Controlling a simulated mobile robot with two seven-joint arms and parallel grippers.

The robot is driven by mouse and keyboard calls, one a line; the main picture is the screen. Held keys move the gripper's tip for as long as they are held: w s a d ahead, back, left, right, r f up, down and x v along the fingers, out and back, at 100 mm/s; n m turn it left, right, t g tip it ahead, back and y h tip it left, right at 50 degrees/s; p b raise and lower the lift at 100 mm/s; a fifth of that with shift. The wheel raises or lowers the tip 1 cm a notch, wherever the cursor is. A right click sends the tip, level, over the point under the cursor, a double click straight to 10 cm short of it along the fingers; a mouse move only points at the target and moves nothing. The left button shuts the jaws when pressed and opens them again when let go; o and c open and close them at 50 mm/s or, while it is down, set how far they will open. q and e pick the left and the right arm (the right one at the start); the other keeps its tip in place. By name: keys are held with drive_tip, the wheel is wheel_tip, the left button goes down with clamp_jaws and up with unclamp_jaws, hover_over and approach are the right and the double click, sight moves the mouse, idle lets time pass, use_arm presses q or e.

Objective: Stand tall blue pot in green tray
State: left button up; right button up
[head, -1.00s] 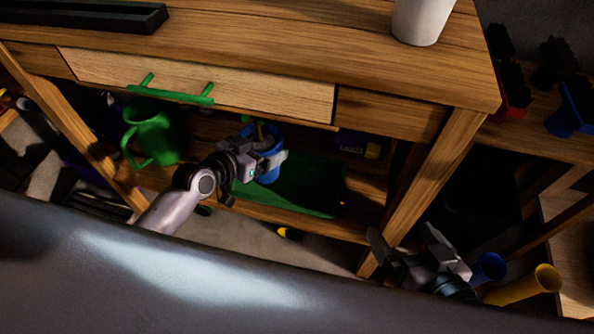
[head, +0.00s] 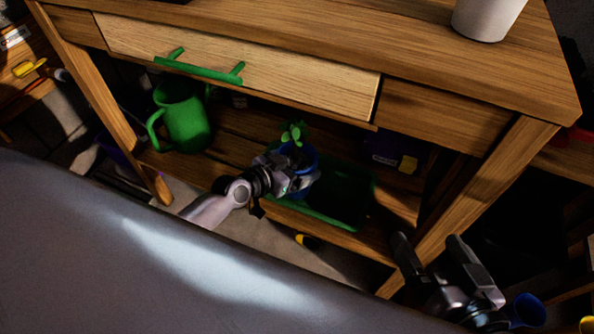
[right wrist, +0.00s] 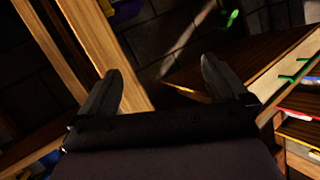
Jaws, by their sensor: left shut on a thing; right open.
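A blue pot (head: 309,157) with a small green plant (head: 293,133) in it is held by my left gripper (head: 303,183), which is shut on it. The pot is at the left end of the green tray (head: 357,200), on the lower shelf of the wooden table; I cannot tell whether its base touches the tray. The gripper hides the pot's lower part. My right gripper (head: 430,250) is open and empty by the table's front right leg. It also shows open in the right wrist view (right wrist: 165,85).
A green watering can (head: 183,122) stands on the shelf left of the pot. A dark box with a yellow patch (head: 392,152) is behind the tray. The tabletop and drawer (head: 230,60) overhang the shelf. A white pot (head: 487,18) stands on top. A blue cone-like thing (head: 527,310) is at lower right.

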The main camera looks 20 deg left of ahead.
use_arm(q)
drive_tip(key=shift+f, duration=0.45)
drive_tip(key=shift+r, duration=0.1)
